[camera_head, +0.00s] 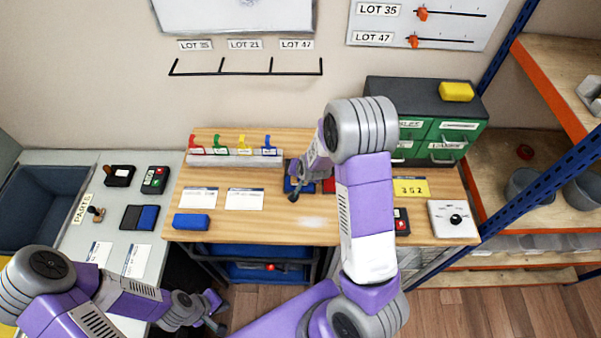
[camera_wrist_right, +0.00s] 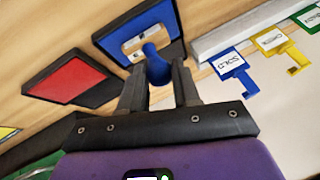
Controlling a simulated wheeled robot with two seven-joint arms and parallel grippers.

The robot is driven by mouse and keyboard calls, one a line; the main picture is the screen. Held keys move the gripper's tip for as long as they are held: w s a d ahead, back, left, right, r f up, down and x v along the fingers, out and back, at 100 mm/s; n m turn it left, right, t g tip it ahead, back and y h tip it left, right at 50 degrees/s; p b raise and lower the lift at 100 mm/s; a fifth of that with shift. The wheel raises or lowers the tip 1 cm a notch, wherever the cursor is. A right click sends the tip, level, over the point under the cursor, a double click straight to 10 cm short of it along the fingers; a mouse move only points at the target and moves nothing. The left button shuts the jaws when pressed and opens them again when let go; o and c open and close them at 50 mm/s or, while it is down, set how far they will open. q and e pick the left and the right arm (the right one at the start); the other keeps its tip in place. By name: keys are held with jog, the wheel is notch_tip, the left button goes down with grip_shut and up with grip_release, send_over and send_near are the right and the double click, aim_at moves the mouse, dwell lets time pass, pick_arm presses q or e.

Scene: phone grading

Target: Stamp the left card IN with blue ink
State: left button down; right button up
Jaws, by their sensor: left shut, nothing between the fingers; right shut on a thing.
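My right gripper (camera_wrist_right: 160,82) is shut on the blue handle of a stamp (camera_wrist_right: 153,52). In the right wrist view the stamp is at the blue ink pad (camera_wrist_right: 128,28); whether it touches the pad is unclear. In the head view my right arm partly hides the blue pad (camera_head: 307,188). The red ink pad (camera_wrist_right: 70,80) lies beside the blue one. The left card (camera_head: 199,197) and another white card (camera_head: 245,199) lie flat on the wooden table, left of the pads. My left gripper (camera_head: 217,314) is shut and empty, low in front of the table.
A rack (camera_head: 235,157) with coloured tags stands behind the cards. A blue block (camera_head: 191,221) lies in front of the left card. The grey side table (camera_head: 60,160) holds another stamp (camera_head: 96,213), a black-and-blue pad (camera_head: 140,217) and more cards. Green drawers (camera_head: 445,135) stand at right.

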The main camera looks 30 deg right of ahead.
dwell(0.6)
notch_tip(320, 180, up, 7)
jog(key=p, duration=0.5)
jog(key=shift+p, duration=0.3)
